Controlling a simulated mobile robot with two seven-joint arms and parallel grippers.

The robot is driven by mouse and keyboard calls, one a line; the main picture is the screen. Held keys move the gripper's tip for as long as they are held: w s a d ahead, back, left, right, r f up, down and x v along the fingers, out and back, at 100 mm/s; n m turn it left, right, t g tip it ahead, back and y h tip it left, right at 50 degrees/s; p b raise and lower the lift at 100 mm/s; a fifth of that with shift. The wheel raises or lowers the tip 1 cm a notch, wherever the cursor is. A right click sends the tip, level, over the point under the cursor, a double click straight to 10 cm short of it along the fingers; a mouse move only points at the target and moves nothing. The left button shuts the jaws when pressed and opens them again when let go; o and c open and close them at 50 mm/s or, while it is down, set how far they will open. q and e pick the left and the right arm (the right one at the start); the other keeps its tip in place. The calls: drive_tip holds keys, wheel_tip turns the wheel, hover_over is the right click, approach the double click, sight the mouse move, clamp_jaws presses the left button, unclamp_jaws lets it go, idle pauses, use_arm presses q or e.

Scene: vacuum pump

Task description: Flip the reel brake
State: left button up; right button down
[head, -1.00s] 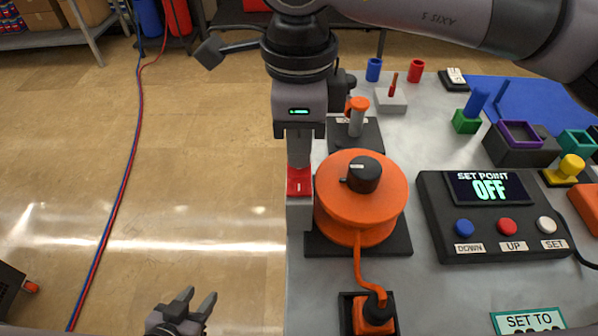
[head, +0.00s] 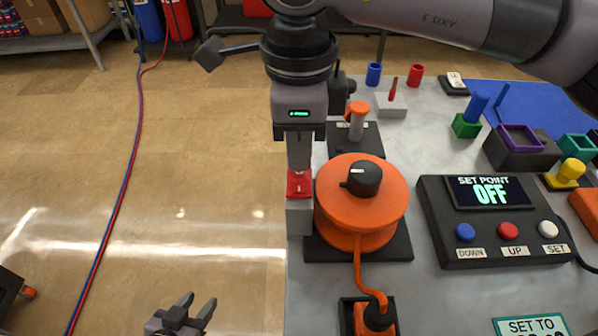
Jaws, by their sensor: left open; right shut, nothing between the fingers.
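The orange reel (head: 360,215) with a black knob (head: 363,179) on top stands on a dark base near the table's left edge. A red rocker-like piece (head: 299,188), which looks like the brake, sits on a grey block (head: 299,218) at the reel's left side. My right gripper (head: 299,168) points down from above with its fingers closed, its tips at the far end of the red piece; whether they touch cannot be told. My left gripper (head: 193,308) is open and empty over the floor at the bottom left.
An orange hose runs from the reel to an orange fitting (head: 375,318). A control box (head: 494,218) reading OFF stands at right. Behind the reel is an orange-capped valve (head: 357,118).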

sight(299, 173)
wheel_tip(299, 173, up, 6)
drive_tip(key=p, duration=0.3)
drive_tip(key=shift+f, duration=0.1)
idle(0.6)
